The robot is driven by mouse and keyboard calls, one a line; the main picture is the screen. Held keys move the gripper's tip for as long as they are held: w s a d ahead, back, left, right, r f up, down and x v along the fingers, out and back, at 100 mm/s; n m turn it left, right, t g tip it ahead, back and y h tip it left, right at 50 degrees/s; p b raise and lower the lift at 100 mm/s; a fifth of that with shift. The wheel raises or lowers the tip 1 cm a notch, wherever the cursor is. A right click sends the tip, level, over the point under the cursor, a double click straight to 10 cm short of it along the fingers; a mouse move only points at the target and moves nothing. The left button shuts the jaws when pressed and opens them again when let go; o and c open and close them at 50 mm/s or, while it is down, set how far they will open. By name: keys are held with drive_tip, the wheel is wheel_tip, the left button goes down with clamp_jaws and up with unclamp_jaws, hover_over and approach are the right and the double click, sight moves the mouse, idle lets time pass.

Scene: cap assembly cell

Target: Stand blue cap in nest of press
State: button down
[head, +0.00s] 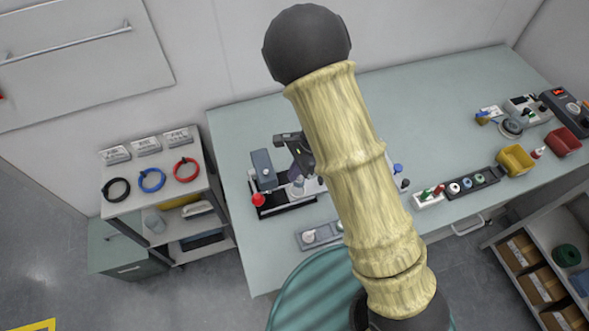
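The press (262,170) stands on the left part of the bench, a grey-blue head on a dark base with a red knob (258,200) at its front. My gripper (298,168) is just right of the press head, partly hidden behind my arm. A small pale piece (298,186) shows below it, over the press base. I cannot tell whether the fingers hold anything, and the nest is not clear. A small blue piece (397,168) shows right of my arm; I cannot tell whether it is the blue cap.
A grey tray (335,230) with round white pieces lies in front of the press. To the right are a white rack (428,200) with red and green pieces, a dark tray (486,177), a yellow bin (514,160) and a red bin (563,142). A shelf with cable coils (152,180) stands left.

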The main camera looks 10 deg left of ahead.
drive_tip(key=shift+f+b, duration=1.15)
drive_tip(key=shift+f, duration=0.45)
drive_tip(key=shift+s+a+f, duration=0.1)
drive_tip(key=shift+a, duration=0.1)
drive_tip(key=shift+f, duration=0.1)
drive_tip(key=shift+f+b, duration=0.35)
drive_tip(key=shift+b, duration=0.1)
drive_tip(key=shift+f, duration=0.1)
drive_tip(key=c, duration=1.6)
unclamp_jaws()
